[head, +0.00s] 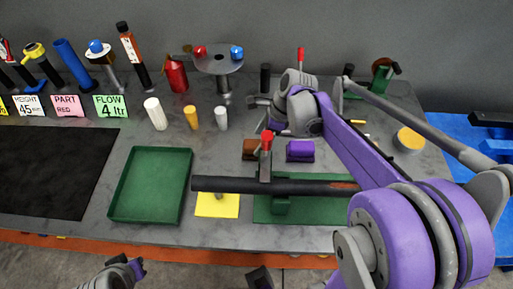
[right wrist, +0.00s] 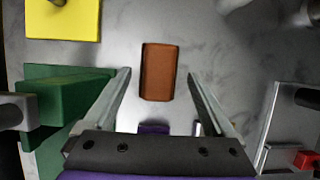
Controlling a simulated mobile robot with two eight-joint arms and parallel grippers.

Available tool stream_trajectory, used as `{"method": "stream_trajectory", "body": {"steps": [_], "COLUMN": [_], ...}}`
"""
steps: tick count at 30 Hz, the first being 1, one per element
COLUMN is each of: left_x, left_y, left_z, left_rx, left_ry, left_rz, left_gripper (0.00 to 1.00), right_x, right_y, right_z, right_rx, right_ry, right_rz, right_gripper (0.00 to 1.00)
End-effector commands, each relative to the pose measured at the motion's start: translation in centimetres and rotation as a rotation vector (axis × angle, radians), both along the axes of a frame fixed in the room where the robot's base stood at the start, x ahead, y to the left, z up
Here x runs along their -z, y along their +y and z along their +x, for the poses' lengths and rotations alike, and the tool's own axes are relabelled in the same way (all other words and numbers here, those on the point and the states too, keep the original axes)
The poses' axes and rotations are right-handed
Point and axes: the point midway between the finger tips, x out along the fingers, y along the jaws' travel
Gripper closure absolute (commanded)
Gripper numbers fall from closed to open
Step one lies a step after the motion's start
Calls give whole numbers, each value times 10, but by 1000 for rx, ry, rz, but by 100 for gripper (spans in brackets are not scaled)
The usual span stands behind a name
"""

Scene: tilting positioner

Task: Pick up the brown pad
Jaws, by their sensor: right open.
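The brown pad (head: 250,147) is a small block lying on the grey bench, partly hidden in the head view by a red-topped clamp handle. In the right wrist view the whole brown pad (right wrist: 158,71) shows, its long side running along the fingers. My right gripper (right wrist: 160,74) is open, with its fingers on either side of the pad and a gap at each side. It holds nothing. In the head view my right gripper (head: 262,112) is small and beside the pad's far side. Part of my left arm (head: 120,272) shows at the bottom edge; its jaws are unclear.
A purple pad (head: 300,151) lies right of the brown one. A dark bar (head: 235,185) in a green clamp fixture (head: 330,208) crosses in front. A green tray (head: 125,200) and a yellow square (head: 228,209) are to the left. Upright cylinders (head: 191,117) stand behind.

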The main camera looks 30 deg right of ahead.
Motion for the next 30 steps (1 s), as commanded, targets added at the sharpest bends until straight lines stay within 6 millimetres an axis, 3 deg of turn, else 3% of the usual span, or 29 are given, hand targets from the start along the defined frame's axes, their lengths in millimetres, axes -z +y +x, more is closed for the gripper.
{"method": "stream_trajectory", "body": {"steps": [6,14,27,30], "left_x": [2,1,1,1], "left_y": [0,0,0,0], "left_z": [0,0,0,0], "left_rx": [0,0,0,0], "left_ry": [1,1,1,1], "left_rz": [0,0,0,0], "left_gripper": [100,100,100,100], "right_x": [26,28,28,27], "right_y": [9,10,10,10], "right_z": [4,5,5,5], "right_rx": [-1,-1,-1,-1], "right_ry": [0,-1,-1,-1], "right_rz": [0,-1,-1,-1], "right_gripper": [10,10,87,100]}}
